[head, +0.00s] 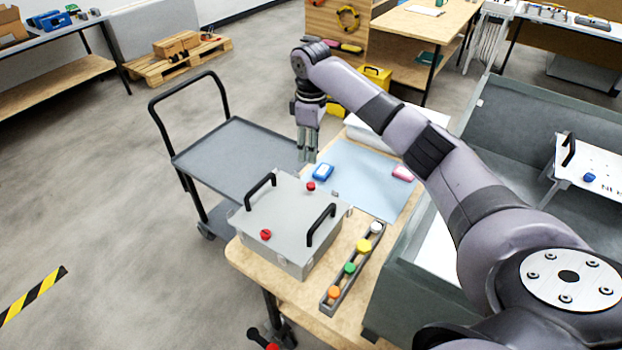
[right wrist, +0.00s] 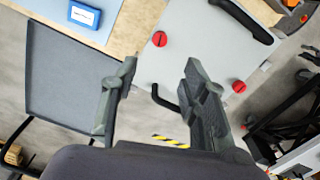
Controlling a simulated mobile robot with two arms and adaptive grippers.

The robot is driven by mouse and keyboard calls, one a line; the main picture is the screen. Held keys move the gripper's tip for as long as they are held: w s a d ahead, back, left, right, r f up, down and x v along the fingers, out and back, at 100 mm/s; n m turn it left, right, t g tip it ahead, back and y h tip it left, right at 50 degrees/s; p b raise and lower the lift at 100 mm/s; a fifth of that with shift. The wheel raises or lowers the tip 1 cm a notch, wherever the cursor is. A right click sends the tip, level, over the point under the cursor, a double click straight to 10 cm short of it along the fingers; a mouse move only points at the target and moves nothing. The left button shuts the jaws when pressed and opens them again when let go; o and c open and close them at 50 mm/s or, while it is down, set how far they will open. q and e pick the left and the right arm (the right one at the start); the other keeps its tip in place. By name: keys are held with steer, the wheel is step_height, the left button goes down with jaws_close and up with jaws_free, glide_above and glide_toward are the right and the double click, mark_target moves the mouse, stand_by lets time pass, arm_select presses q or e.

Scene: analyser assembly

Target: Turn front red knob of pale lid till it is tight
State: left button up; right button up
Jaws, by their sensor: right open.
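The pale lid (head: 290,217) closes a grey box at the table's near left corner and has two black handles. One red knob (head: 265,234) is on its near left side and another red knob (head: 311,186) on its far side. Both show in the right wrist view, one red knob (right wrist: 159,39) just beyond my fingertips and the other red knob (right wrist: 239,86) to the right. My right gripper (head: 307,154) is open and empty, pointing down above and beyond the far knob, apart from it. Its fingers are spread in the right wrist view (right wrist: 160,72). My left gripper is out of view.
A rack of coloured caps (head: 336,288) lies right of the box. A blue mat (head: 350,180) behind holds a blue item (head: 323,171) and a pink item (head: 403,173). A grey cart (head: 235,150) stands left; a grey bin (head: 400,270) stands right.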

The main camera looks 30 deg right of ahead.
mark_target(311, 184)
step_height(311, 184, down, 13)
steer(key=shift+r+p, duration=0.2)
steer(key=shift+p, duration=0.75)
steer(key=shift+c, duration=0.5)
jaws_close()
steer(key=shift+r, duration=0.1)
